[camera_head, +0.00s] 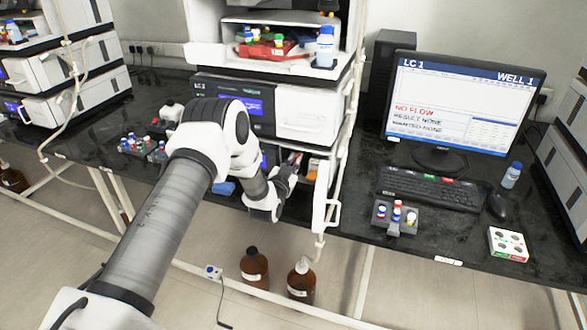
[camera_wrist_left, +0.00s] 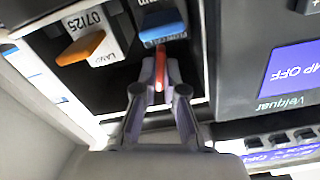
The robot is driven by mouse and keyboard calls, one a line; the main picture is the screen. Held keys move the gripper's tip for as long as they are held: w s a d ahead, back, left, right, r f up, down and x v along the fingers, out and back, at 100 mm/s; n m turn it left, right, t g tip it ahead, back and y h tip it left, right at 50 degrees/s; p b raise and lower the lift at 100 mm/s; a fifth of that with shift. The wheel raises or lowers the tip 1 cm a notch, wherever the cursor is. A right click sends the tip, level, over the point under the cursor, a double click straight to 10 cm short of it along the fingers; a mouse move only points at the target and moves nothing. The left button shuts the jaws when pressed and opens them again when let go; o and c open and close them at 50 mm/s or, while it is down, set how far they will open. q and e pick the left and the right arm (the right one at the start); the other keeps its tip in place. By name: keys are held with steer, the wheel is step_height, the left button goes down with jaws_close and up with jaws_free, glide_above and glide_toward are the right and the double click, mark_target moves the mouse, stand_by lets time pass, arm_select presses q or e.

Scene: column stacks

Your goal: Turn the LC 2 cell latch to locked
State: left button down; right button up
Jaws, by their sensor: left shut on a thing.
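My left gripper (camera_head: 288,175) reaches into the open compartment at the lower front of the middle instrument stack. In the left wrist view its fingers (camera_wrist_left: 160,80) are closed on a narrow red piece (camera_wrist_left: 160,60). A blue tab (camera_wrist_left: 162,32) sits just beyond the red piece, and an orange tab (camera_wrist_left: 81,48) is beside it to the left, on a white labelled block. I cannot tell for certain that the red piece is the cell latch, nor its locked or unlocked position. No LC 2 marking is readable. My right gripper is not in view.
An open white door (camera_head: 326,185) stands just right of my left gripper. A monitor (camera_head: 455,100) reading LC 1, a keyboard (camera_head: 430,188) and a grey vial rack (camera_head: 396,217) are on the right bench. Brown bottles (camera_head: 254,268) stand on the floor below.

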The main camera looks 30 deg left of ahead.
arm_select(q)
steer(key=shift+f+n+b, duration=0.1)
steer(key=shift+n+b, duration=0.95)
steer(key=shift+n, duration=0.65)
steer(key=c, duration=1.3)
jaws_free()
steer(key=shift+o, duration=0.2)
steer(key=v, duration=1.2)
